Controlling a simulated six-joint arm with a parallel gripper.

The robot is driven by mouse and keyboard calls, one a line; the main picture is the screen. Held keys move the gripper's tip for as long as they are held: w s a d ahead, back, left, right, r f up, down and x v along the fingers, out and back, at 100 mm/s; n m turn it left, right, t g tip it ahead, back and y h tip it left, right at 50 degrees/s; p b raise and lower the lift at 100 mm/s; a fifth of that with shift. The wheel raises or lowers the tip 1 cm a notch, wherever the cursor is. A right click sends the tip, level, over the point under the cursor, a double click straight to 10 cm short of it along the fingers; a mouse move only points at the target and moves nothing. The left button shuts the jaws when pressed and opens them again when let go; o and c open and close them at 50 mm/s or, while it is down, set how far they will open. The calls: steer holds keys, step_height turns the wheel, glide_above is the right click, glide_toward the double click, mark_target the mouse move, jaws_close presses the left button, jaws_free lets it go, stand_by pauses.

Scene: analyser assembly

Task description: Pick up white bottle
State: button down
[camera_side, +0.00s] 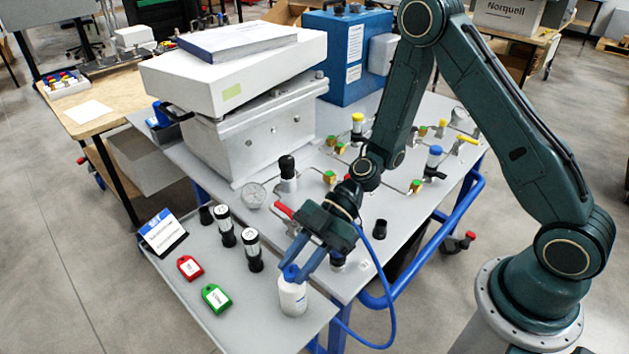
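The white bottle (292,298) stands upright near the front right edge of the lower grey shelf. Its top looks blue, close in colour to my fingers. My gripper (294,270) points down at it from above, with its two blue fingers apart on either side of the bottle's top. The fingers partly cover the top. I cannot tell whether they press on the bottle or only surround it.
A red tag (190,267), a green tag (216,297) and a blue-white card (163,232) lie left of the bottle. The panel (405,215) with valves and gauges is behind. The shelf front is clear.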

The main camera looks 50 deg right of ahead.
steer(key=shift+d+f, duration=0.1)
stand_by(0.5)
step_height(320, 180, up, 20)
stand_by(0.8)
steer(key=shift+w+f, duration=0.1)
stand_by(0.5)
